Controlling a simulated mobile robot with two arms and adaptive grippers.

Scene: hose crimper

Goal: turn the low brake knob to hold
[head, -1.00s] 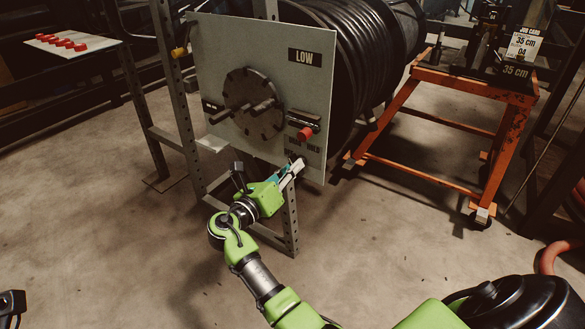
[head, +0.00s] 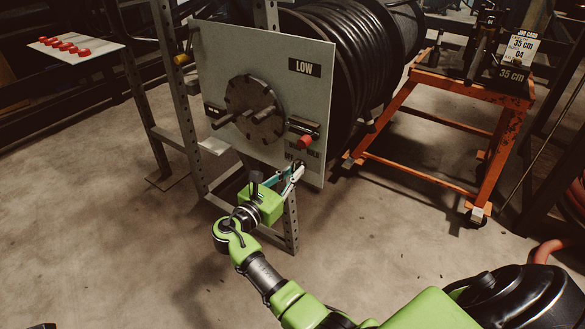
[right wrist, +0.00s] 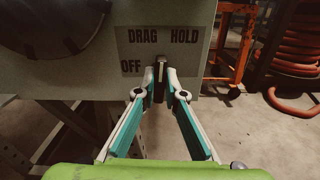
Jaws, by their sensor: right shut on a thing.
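The low brake knob (right wrist: 160,68) is a small dark lever at the lower edge of the grey panel (head: 215,55). In the right wrist view it points roughly up, between the words DRAG and HOLD, with OFF at its left. My right gripper (right wrist: 161,80) is shut on it, one pale fingertip on each side. In the head view the right gripper (head: 297,170) is at the panel's lower right, below the LOW sign (head: 305,67). The fingers hide part of the knob. My left gripper cannot be made out.
A red-tipped handle (head: 305,142) juts out just above the knob. A dark round flange (head: 255,92) with protruding bars is at its left. A black hose reel (head: 345,60) stands behind the panel. An orange cart (head: 485,150) is at the right. The floor in front is clear.

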